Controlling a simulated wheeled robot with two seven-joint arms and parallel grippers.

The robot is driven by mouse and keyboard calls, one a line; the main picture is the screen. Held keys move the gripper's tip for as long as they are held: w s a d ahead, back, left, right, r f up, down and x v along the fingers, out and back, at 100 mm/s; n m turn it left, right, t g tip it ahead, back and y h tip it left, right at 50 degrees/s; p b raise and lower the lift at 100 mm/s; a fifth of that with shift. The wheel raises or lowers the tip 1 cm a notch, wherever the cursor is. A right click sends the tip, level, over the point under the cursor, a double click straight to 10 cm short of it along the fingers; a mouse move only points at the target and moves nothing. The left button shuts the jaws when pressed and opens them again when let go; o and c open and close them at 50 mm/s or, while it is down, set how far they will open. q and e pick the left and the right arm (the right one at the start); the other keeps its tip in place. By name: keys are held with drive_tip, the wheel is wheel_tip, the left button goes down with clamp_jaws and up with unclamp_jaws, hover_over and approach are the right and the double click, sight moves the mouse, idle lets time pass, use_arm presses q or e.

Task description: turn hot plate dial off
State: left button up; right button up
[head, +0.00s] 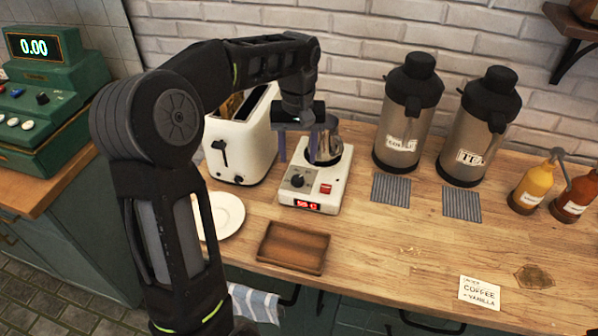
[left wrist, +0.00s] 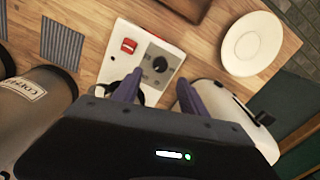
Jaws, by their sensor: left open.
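The white hot plate (head: 325,192) stands on the wooden counter, with a red lit display (head: 307,204) on its front. Its black dial (head: 297,181) sits at the front left of its top, beside a red switch (head: 326,188). A metal pot (head: 326,148) stands on its rear part, partly hidden by my gripper. My left gripper (head: 295,150) is open and empty above the hot plate, pointing down. In the left wrist view the dial (left wrist: 159,65) lies beyond and between the two fingertips, apart from them. My right gripper is not in view.
A cream toaster (head: 241,143) stands close left of the hot plate. A white plate (head: 221,214) and a brown wooden tray (head: 292,247) lie in front. Two coffee and tea dispensers (head: 408,112) stand to the right, with sauce bottles (head: 533,185) beyond. The counter's front right is mostly clear.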

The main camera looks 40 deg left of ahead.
sight(298, 178)
use_arm(q)
wheel_tip(298, 178, down, 7)
drive_tip(key=shift+f+p, duration=0.15)
drive_tip(key=shift+p, duration=0.55)
drive_tip(key=shift+c, duration=0.4)
clamp_jaws()
